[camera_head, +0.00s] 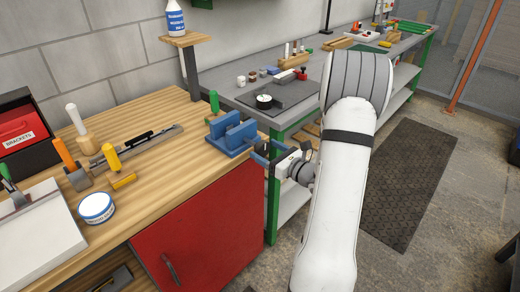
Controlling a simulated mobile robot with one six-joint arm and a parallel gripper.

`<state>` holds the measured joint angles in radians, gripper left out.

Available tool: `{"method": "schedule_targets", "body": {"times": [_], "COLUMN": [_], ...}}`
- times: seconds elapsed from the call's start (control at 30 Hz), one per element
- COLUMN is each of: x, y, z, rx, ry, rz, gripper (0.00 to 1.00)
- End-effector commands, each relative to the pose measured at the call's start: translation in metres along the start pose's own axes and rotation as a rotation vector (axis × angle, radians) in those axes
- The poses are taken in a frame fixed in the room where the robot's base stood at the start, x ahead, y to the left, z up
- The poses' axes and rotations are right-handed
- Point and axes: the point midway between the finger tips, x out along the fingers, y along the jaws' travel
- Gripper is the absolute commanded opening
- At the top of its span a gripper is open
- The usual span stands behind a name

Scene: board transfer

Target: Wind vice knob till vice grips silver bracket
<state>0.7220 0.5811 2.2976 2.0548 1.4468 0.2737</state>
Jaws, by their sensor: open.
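The blue vice (232,134) sits at the right front corner of the wooden bench, with two upright jaw plates. I cannot make out a silver bracket between its jaws. The vice's knob is not clear; the side towards my arm is partly covered by my gripper. My gripper (278,150) is open just right of the vice, beyond the bench edge, with dark fingers pointing at it. I cannot tell whether the fingers touch the vice or surround its knob.
The wooden bench (165,108) holds a green-handled tool (214,101) behind the vice, yellow- and orange-handled tools, a round tin (96,207) and a box labelled brackets (22,138). A bottle (176,18) stands on a raised shelf. A grey bench (300,108) stands behind; a dark mat lies right.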

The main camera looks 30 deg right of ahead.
Motion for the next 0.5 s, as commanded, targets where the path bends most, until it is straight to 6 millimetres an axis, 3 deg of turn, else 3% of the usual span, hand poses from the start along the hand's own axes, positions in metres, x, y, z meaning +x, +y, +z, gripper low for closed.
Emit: {"method": "schedule_targets", "body": {"times": [0.2,0.5], "x": [0.017,0.018], "y": [0.0,0.0], "z": [0.0,0.0], "rx": [0.001,0.0], "ry": [0.0,0.001], "rz": [0.0,0.0], "gripper": [0.75,0.72]}}
